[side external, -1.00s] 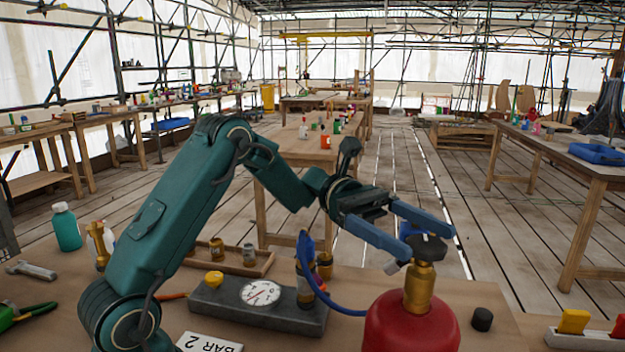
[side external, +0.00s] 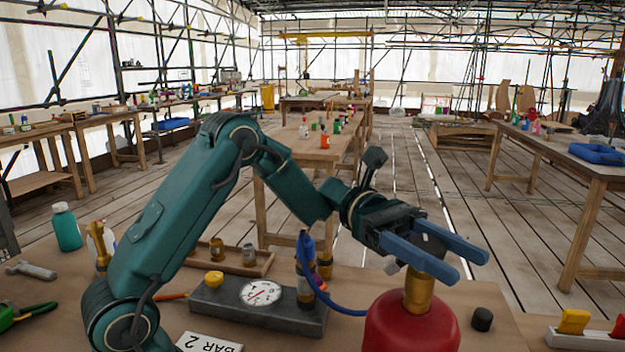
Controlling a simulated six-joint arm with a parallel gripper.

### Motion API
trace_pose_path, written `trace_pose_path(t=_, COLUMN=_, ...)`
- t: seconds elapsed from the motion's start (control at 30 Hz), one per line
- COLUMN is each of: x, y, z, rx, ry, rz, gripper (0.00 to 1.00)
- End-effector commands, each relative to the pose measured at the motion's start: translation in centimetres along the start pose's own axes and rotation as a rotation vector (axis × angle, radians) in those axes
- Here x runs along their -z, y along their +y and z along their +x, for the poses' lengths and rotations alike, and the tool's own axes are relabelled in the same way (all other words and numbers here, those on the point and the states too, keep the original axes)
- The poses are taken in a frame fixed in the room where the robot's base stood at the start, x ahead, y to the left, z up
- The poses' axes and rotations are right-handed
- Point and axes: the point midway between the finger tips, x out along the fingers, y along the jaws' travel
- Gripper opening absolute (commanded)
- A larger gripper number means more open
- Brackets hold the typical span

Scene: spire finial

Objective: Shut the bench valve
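The bench valve is a brass valve body (side external: 418,290) on top of a red cylinder (side external: 410,325) at the front right of the bench, with a dark knob (side external: 430,243) on top. My gripper (side external: 468,266) is at the knob from the upper left. Its two blue fingers lie on either side of the knob, with the tips reaching past it to the right. The near finger hides part of the knob and the top of the brass. I cannot tell whether the fingers press on the knob or only straddle it.
A blue hose (side external: 325,292) loops left of the cylinder to a grey block with a dial gauge (side external: 261,293) and a yellow knob (side external: 214,279). A small black cap (side external: 482,319) stands right of the cylinder. A wooden tray (side external: 252,267) with small jars lies behind the block.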

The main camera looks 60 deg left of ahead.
Motion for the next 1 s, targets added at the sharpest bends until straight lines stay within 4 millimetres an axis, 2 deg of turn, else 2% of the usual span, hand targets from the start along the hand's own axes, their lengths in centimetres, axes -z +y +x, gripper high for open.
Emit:
trace_pose_path(t=0.23, x=0.00, y=-0.02, z=-0.01, rx=0.038, ry=-0.001, rz=0.002, gripper=0.02)
trace_pose_path(t=0.6, x=-0.04, y=-0.60, z=-0.08, rx=0.234, ry=-0.003, rz=0.004, gripper=0.02)
trace_pose_path(t=1.0, x=-0.07, y=-0.76, z=-0.14, rx=0.266, ry=-0.001, rz=0.001, gripper=0.02)
